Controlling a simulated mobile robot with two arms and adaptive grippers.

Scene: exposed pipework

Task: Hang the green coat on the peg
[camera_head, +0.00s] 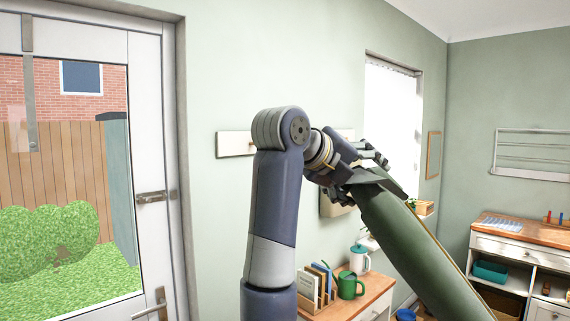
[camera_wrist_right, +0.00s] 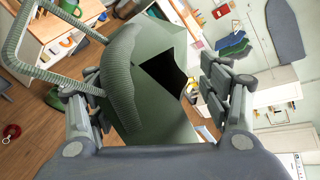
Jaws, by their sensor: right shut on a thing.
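The green coat (camera_head: 405,240) hangs from my right gripper (camera_head: 365,165) in the head view, slanting down to the right past the low cabinet. In the wrist view the coat's ribbed collar (camera_wrist_right: 125,75) lies between the two fingers of the right gripper (camera_wrist_right: 155,88), which is shut on it. A bent grey-green loop (camera_wrist_right: 28,35) shows at upper left there; I cannot tell how it joins the coat. A pale peg board (camera_head: 234,144) is on the wall behind my right arm. The arm hides its middle, and no peg shows clearly. My left gripper is not in view.
A wooden-topped cabinet (camera_head: 345,303) under the coat bears a green watering can (camera_head: 349,286), a pale jug (camera_head: 359,259) and upright files (camera_head: 312,284). A glazed door (camera_head: 150,150) is at left, and a window (camera_head: 390,125) is right of the gripper. Wall left of the peg board is clear.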

